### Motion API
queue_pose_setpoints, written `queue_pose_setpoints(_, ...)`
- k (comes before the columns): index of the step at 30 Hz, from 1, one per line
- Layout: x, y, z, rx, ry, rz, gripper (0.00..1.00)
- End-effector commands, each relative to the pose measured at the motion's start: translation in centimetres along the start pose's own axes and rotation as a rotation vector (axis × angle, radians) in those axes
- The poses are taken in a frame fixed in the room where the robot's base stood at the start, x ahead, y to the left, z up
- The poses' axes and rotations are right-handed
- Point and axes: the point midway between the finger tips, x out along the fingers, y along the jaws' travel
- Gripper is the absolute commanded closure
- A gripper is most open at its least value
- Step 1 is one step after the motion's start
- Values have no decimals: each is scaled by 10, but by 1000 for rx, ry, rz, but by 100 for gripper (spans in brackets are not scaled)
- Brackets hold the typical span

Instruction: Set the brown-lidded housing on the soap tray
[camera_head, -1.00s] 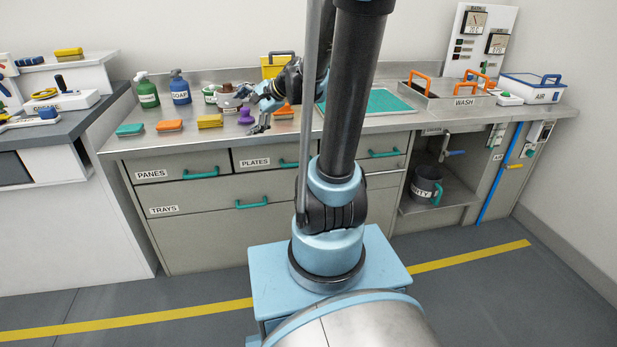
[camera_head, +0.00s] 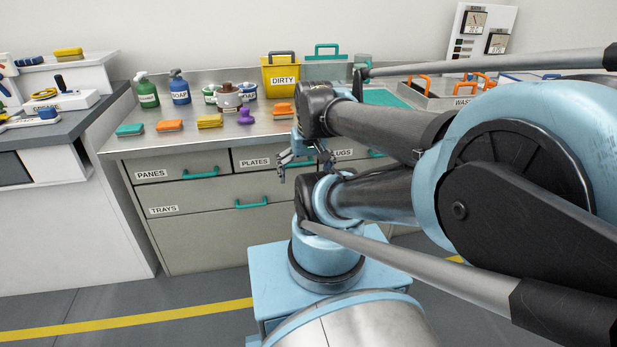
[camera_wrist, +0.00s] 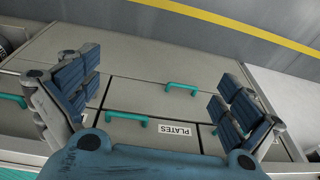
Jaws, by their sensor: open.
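The housing with the brown lid (camera_head: 229,97) stands upright on the steel counter near the back, grey-bodied and close to small tubs on both sides. A small blue-and-white container marked SOAP (camera_head: 248,94) sits just right of it, partly hidden; I cannot tell whether it is the soap tray. My gripper (camera_head: 304,166) is open and empty in front of the counter drawers, right of and nearer than the housing. The wrist view shows its spread fingers (camera_wrist: 157,92) with drawer fronts and teal handles beyond; neither housing nor tray shows there.
A yellow DIRTY bin (camera_head: 283,78) stands behind at the back. Green (camera_head: 146,91) and blue (camera_head: 180,88) bottles stand left. My arm hides much of the right counter.

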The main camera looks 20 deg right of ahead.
Motion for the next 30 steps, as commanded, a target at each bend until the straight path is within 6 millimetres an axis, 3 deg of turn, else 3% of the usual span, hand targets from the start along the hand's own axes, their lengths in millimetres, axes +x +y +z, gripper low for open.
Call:
queue_pose_setpoints(5, 1, 9, 11, -54, -15, 37, 0)
queue_pose_setpoints(11, -6, -8, -15, -119, 17, -38, 0)
queue_pose_setpoints(21, -27, -61, -108, -305, 175, -263, 0)
queue_pose_setpoints(30, -45, -94, -198, -441, 374, -412, 0)
